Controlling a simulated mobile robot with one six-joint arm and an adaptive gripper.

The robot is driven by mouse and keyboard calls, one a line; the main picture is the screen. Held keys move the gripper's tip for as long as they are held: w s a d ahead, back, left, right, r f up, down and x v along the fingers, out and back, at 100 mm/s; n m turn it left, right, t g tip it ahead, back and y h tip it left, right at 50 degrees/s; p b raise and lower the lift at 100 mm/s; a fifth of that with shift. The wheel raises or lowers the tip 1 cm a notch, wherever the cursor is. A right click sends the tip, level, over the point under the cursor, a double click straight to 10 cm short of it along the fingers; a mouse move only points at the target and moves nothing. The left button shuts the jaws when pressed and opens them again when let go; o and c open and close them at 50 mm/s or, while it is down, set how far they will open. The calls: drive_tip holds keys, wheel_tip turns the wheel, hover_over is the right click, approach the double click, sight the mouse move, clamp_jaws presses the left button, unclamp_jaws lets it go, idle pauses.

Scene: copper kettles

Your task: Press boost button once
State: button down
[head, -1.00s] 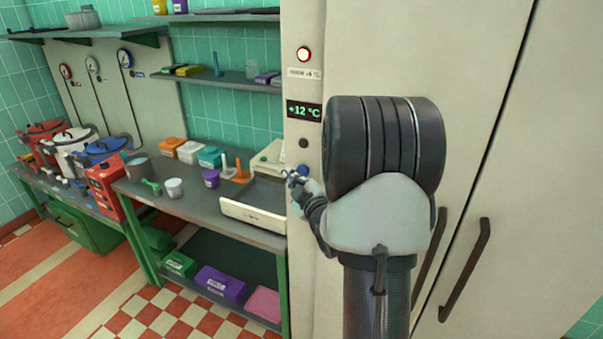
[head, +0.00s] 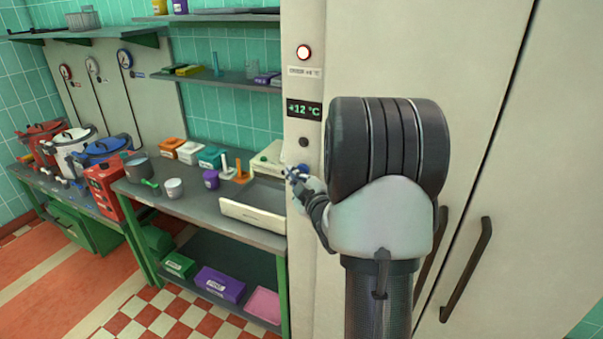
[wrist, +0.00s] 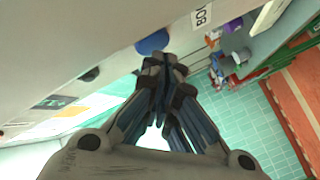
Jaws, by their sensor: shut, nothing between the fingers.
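The blue button (head: 304,168) is a round knob on the pale cabinet's front column, below the temperature display. My gripper (head: 291,173) is at the column, just left of the button. In the wrist view my gripper (wrist: 166,64) has its fingers shut together and empty, with the tips close to the button's edge. I cannot tell whether they touch it.
A dark knob (head: 304,142) sits above the button. The green display (head: 304,110) reads +12 °C, under a red lamp (head: 304,52). A grey workbench (head: 190,207) with an open drawer (head: 252,219) stands left of the column. Cabinet door handles (head: 467,269) are at right.

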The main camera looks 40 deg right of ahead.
drive_tip(key=shift+w+d+b, duration=0.15)
drive_tip(key=shift+d+b, duration=0.15)
drive_tip(key=shift+d, duration=0.15)
idle(0.5)
drive_tip(key=shift+a, duration=0.15)
drive_tip(key=shift+s+a+b, duration=0.35)
drive_tip(key=shift+a+b, duration=0.2)
drive_tip(key=shift+a, duration=0.15)
drive_tip(key=a, duration=0.1)
drive_tip(key=s+a+b, duration=0.1)
drive_tip(key=a, duration=0.1)
drive_tip(key=s+a+b, duration=0.1)
drive_tip(key=shift+a, duration=0.3)
drive_tip(key=shift+w, duration=0.1)
idle(0.8)
